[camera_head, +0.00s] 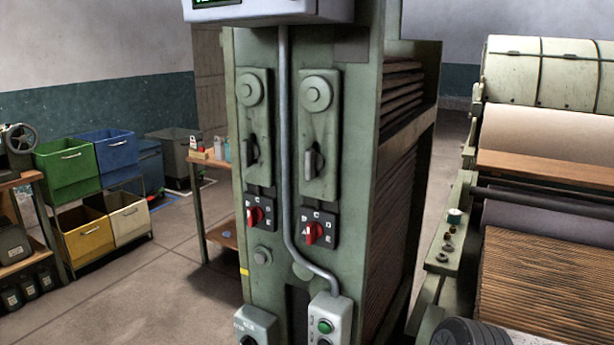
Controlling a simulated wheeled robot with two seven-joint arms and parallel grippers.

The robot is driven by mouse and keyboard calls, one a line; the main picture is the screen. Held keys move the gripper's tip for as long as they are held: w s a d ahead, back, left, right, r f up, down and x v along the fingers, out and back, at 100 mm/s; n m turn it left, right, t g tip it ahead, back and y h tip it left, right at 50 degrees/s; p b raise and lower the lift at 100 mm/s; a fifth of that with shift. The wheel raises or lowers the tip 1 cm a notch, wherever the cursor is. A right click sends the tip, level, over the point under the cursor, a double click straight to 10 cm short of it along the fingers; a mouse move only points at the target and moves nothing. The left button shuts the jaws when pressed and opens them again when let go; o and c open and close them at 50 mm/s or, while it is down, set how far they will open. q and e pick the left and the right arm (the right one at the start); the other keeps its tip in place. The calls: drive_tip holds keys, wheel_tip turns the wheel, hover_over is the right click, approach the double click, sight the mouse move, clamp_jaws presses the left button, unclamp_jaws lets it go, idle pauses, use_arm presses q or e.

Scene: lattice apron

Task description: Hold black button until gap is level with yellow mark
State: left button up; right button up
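A green machine column (270,180) stands in the middle of the head view. A small yellow mark (244,271) is on its left front edge, low down. A light grey control box (341,312) at the bottom has a green button (324,326); a dark round part (324,341) below it is cut by the frame edge. A second grey box (262,322) to its left has a dark knob or button (248,340), also partly cut off. I cannot tell which is the black button. I cannot make out the gap for certain. Neither gripper is in view.
Two red rotary switches (255,215) (312,232) sit on the column, with a grey conduit (287,150) between them. A roller machine (550,150) stands at right. Coloured bins (66,168) and a workbench (22,255) are at left. Floor (160,300) between is clear.

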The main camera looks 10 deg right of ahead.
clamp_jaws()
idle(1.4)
